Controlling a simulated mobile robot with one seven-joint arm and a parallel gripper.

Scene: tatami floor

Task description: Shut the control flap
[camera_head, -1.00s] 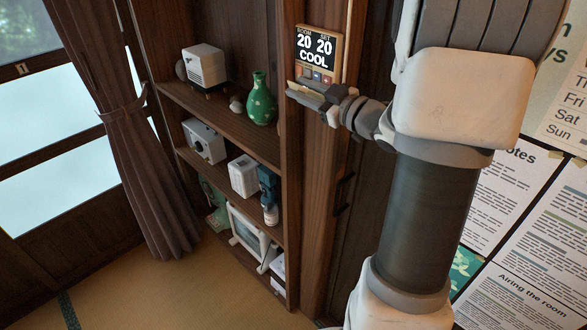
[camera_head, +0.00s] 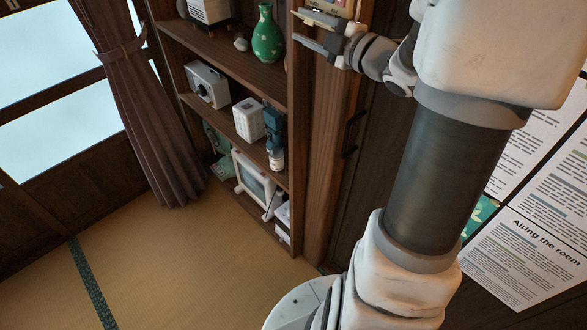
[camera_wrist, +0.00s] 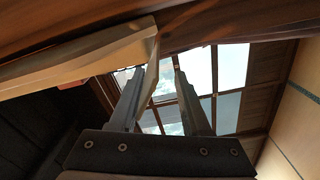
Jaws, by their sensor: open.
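The wall control unit (camera_head: 341,5) is at the top edge of the head view, with only its lower part in frame and its display cut off. In the wrist view, a pale wooden slab (camera_wrist: 75,60) that appears to be the unit crosses the upper left. A thin pale strip (camera_wrist: 153,72), probably the flap, hangs down from its end between my fingers, close to the left one. My gripper (camera_head: 299,27) is just below the unit in the head view; it also shows in the wrist view (camera_wrist: 158,66), fingers apart. I cannot tell whether a finger touches the flap.
A wooden shelf (camera_head: 230,57) stands left of the unit, holding a green vase (camera_head: 267,36), a camera-like box (camera_head: 207,84) and other items. A curtain (camera_head: 150,120) hangs at the window. The tatami floor (camera_head: 190,260) in front is clear. Papers are pinned at right.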

